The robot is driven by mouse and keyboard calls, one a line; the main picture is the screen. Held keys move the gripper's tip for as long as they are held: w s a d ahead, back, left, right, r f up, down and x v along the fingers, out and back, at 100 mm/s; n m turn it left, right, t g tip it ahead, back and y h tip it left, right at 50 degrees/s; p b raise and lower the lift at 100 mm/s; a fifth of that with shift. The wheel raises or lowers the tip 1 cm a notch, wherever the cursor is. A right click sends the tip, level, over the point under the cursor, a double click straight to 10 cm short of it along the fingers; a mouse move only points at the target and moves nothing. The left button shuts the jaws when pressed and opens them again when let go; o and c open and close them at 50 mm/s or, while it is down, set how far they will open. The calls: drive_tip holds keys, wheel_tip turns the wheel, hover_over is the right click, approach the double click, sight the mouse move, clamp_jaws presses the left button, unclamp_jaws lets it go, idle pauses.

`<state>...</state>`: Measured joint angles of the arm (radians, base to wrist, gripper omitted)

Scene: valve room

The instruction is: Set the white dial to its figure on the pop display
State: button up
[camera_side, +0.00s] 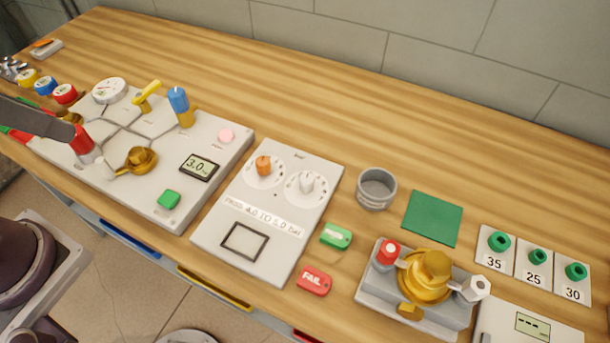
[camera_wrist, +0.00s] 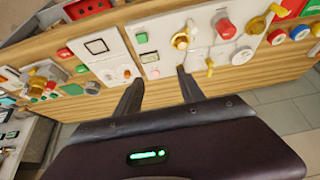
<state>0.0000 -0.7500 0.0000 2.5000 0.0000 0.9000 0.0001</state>
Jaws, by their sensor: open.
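The white dial (camera_side: 307,185) has a white knob on a round scale, to the right of an orange-knobbed dial (camera_side: 264,168) on a light grey panel (camera_side: 215,213). Its pointer setting is too small to read. A display on the left panel (camera_side: 199,167) reads 3.0. A second display at the lower right (camera_side: 532,325) shows dashes. I cannot tell which is the pop display. My gripper (camera_wrist: 158,75) is open and empty in the wrist view, with the dial panel (camera_wrist: 83,48) left of its fingers. In the side view, a dark part of my arm enters at the left edge, away from the white dial.
The left panel (camera_side: 231,162) carries valves, a gauge and a green button. A grey cup (camera_side: 376,188), green mat (camera_side: 432,218), green tag (camera_side: 336,236) and red FAIL tag (camera_side: 314,281) lie around the dial panel. A brass valve (camera_side: 428,275) stands right. The table behind is clear.

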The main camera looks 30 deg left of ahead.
idle(0.4)
drive_tip(key=m+g, duration=0.6)
drive_tip(key=m, duration=1.1)
hover_over(307, 178)
drive_tip(key=f, duration=1.3)
drive_tip(key=shift+w+a+f, duration=0.1)
drive_tip(key=shift+a+f, duration=0.1)
drive_tip(key=shift+f, duration=0.1)
drive_tip(key=f, duration=0.7)
drive_tip(key=shift+d, duration=0.2)
drive_tip(key=shift+f, duration=0.3)
